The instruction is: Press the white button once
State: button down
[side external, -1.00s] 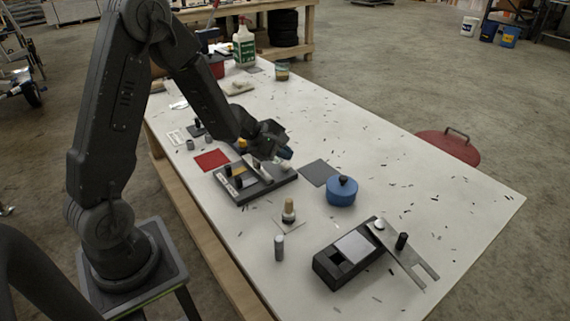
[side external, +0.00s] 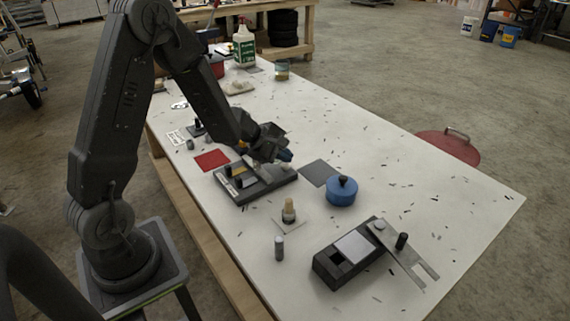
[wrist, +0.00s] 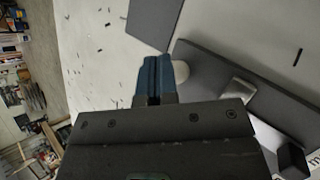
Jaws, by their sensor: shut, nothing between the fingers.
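The white button (wrist: 181,72) is a pale dome on the dark grey panel (wrist: 225,82) in the wrist view, partly hidden by my fingers. My gripper (wrist: 152,78) has its blue fingertips together, empty, and in the picture they overlap the button's left side. I cannot tell whether they touch it. In the side view my gripper (side external: 285,157) hangs low over the far end of the panel (side external: 245,197), and I cannot make out the button there.
The panel also carries a metal lever or switch (wrist: 239,91) and a black block (wrist: 291,157). A blue lidded pot (side external: 341,192), a wooden-topped peg (side external: 289,209) and a black box (side external: 345,258) stand nearer the camera. The right of the table is mostly clear.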

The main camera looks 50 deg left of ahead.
aim_at(285, 165)
jog(key=shift+f, duration=0.85)
dwell(0.7)
jog(key=shift+r, duration=1.3)
jog(key=shift+r, duration=2.5)
